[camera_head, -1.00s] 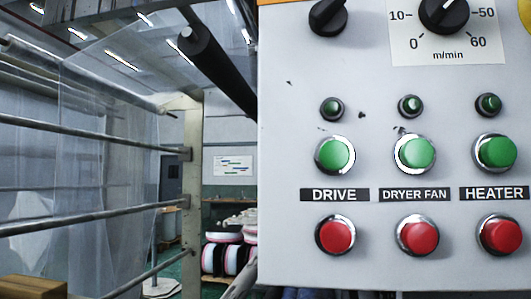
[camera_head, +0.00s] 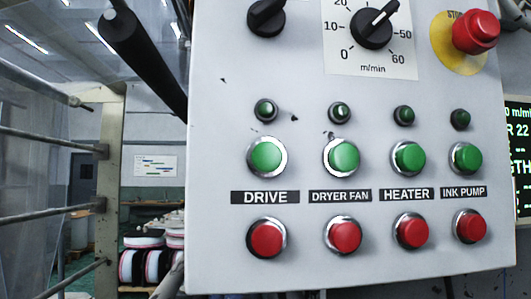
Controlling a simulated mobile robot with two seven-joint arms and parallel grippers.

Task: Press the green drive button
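The green drive button (camera_head: 266,157) is on the grey control panel (camera_head: 215,120), above the black DRIVE label (camera_head: 265,197). It has a metal ring around it. A small dark green lamp (camera_head: 265,110) is above it and the red drive button (camera_head: 266,238) is below the label. Neither of my grippers shows in the view, and nothing covers the button.
To the right are green and red button pairs for dryer fan (camera_head: 341,157), heater (camera_head: 407,158) and ink pump (camera_head: 465,158). A red stop button (camera_head: 476,32) and a speed dial (camera_head: 372,28) are above. A dark roller (camera_head: 145,62) and metal bars are at left.

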